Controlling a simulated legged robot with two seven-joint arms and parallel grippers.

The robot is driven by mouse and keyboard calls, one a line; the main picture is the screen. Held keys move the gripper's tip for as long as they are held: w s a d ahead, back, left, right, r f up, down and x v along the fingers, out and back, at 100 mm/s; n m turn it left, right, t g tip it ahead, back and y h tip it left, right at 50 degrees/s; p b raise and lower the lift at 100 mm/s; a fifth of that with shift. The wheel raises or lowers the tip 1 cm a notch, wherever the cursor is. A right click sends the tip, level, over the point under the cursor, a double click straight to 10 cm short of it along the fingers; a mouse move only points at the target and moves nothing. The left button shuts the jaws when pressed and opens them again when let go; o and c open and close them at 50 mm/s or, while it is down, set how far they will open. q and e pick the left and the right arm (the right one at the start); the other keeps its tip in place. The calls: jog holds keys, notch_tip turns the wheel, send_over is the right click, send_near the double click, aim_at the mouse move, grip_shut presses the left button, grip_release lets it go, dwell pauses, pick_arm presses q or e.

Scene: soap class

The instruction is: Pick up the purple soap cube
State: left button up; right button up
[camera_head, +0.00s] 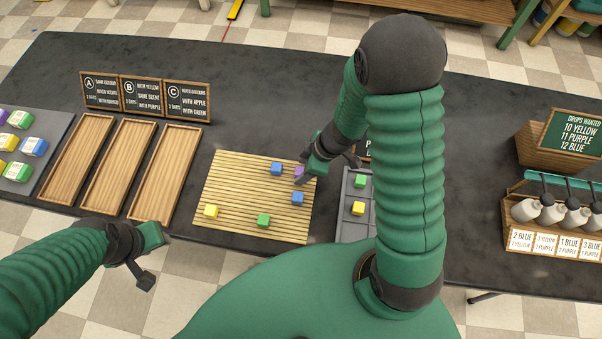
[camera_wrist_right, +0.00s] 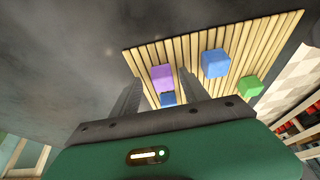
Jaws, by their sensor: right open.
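The purple soap cube (camera_head: 299,171) sits near the upper right edge of the slatted wooden mat (camera_head: 236,184), partly covered by my right gripper (camera_head: 307,178) in the head view.
On the mat are blue cubes (camera_head: 276,168) (camera_head: 297,199), a green cube (camera_head: 263,220) and a yellow cube (camera_head: 211,211). A grey tray (camera_head: 348,228) with cubes stands right of the mat. Empty wooden trays (camera_head: 120,167) and signs (camera_head: 141,95) are at left. A bottle rack (camera_head: 520,242) is at right.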

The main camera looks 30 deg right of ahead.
jog(key=shift+s+a+r, duration=0.15)
jog(key=shift+a+r, duration=0.1)
jog(key=shift+a, duration=0.05)
jog(key=c, duration=0.8)
grip_shut()
jog(key=shift+d, duration=0.1)
